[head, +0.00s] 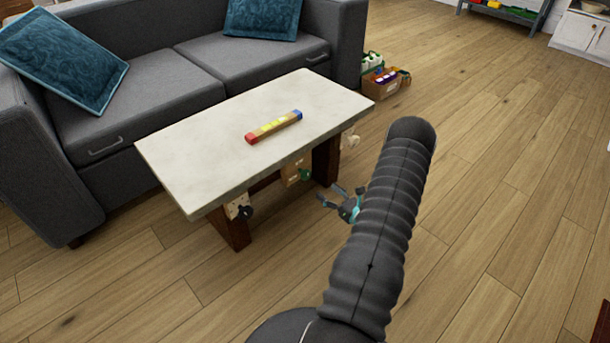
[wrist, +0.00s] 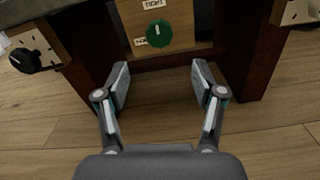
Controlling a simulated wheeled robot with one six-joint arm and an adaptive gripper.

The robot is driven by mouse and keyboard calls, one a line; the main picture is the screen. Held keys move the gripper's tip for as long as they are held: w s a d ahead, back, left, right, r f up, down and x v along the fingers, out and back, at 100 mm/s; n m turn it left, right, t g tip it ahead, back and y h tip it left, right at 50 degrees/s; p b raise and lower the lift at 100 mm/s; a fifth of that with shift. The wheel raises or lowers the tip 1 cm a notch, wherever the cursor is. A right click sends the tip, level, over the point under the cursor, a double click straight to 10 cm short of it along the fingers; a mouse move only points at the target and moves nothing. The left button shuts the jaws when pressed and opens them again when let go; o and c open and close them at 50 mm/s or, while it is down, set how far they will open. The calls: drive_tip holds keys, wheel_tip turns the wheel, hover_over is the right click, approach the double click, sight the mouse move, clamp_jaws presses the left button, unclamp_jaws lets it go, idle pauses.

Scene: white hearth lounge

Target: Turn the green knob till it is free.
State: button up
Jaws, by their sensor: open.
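The green knob (wrist: 158,33) is round with a pale pointer mark. It sits on a wooden panel (wrist: 131,43) under the table, with small labels above it and to its left. In the head view the green knob (head: 305,175) shows below the table's front edge. My gripper (wrist: 160,80) is open and empty. In the wrist view its two fingers point toward the knob, with the knob beyond and between them, apart from both. In the head view my gripper (head: 341,197) is just right of and below the knob, partly hidden by my arm.
A black knob (wrist: 39,57) on a pale panel is at the left, and another pale panel (wrist: 296,12) is at the right. Dark table legs (wrist: 262,60) flank the knob's panel. A coloured bar (head: 274,127) lies on the tabletop (head: 200,160). Floor in front is clear.

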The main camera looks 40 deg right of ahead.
sight(308, 177)
drive_tip(key=w, duration=0.8)
drive_tip(key=w+a, duration=0.1)
drive_tip(key=w, duration=0.3)
drive_tip(key=shift+p, duration=0.35)
drive_tip(key=c, duration=1.2)
drive_tip(key=shift+o, duration=0.2)
